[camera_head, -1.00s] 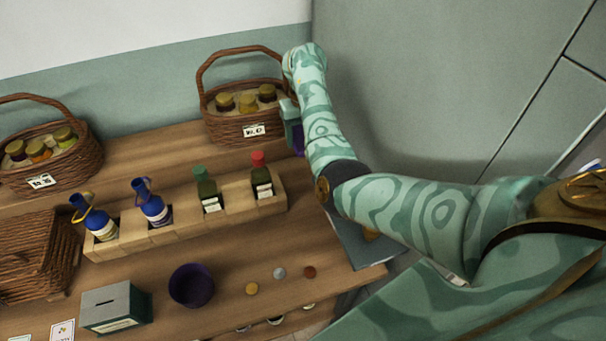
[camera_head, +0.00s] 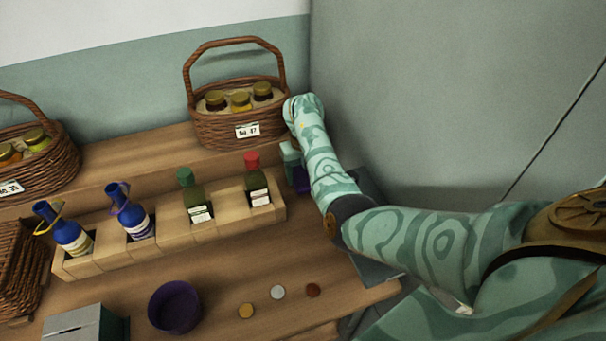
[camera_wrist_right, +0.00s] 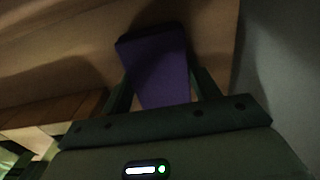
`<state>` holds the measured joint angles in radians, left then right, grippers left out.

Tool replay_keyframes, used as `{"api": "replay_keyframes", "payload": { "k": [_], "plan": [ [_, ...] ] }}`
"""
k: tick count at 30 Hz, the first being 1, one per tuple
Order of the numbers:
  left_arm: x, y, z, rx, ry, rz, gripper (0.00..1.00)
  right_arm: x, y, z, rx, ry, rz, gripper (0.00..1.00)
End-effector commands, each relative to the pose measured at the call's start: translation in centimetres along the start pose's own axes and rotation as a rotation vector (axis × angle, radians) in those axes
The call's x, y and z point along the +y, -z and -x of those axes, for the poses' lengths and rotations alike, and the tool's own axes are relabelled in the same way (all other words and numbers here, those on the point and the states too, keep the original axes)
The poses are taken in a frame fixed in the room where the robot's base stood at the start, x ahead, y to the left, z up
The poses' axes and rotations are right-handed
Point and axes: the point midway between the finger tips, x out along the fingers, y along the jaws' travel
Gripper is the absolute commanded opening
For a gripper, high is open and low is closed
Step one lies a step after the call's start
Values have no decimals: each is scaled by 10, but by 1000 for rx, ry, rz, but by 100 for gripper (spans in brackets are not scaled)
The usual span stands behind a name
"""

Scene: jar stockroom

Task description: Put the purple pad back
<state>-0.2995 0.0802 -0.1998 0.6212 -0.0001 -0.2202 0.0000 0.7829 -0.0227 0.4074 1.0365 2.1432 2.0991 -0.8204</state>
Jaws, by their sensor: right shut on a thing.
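The purple pad (camera_wrist_right: 157,65) is between the two fingers of my right gripper (camera_wrist_right: 160,92) in the right wrist view. In the head view the pad (camera_head: 300,179) shows as a small purple patch below my right gripper (camera_head: 292,162). The gripper is shut on it, right of the red-capped bottle and near the right end of the wooden table (camera_head: 232,262). My forearm hides part of the gripper. I cannot tell whether the pad touches the wood. My left gripper is not in view.
A wooden rack (camera_head: 218,229) holds two blue bottles, a green-capped bottle (camera_head: 195,198) and a red-capped bottle (camera_head: 257,183). A wicker basket (camera_head: 222,132) of jars stands behind. A purple bowl (camera_head: 175,307) and three small discs are in front. A grey wall is at right.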

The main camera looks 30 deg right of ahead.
Motion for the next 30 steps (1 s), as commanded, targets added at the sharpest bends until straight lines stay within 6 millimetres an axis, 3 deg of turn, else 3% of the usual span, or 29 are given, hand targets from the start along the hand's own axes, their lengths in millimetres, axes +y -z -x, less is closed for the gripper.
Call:
{"api": "replay_keyframes", "payload": {
  "k": [9, 10, 12, 23, 30],
  "plan": [
    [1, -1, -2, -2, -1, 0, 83, 0, 0, -3, 0, 0, 0, 39],
    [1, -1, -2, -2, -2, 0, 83, 0, 0, -3, 0, 0, 0, 64],
    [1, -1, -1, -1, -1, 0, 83, 0, 0, -2, -1, 0, 0, 83],
    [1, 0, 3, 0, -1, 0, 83, 0, 0, 6, -2, 0, 0, 83],
    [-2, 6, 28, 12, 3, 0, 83, 0, -1, 58, -6, -1, -1, 83]
  ]
}}
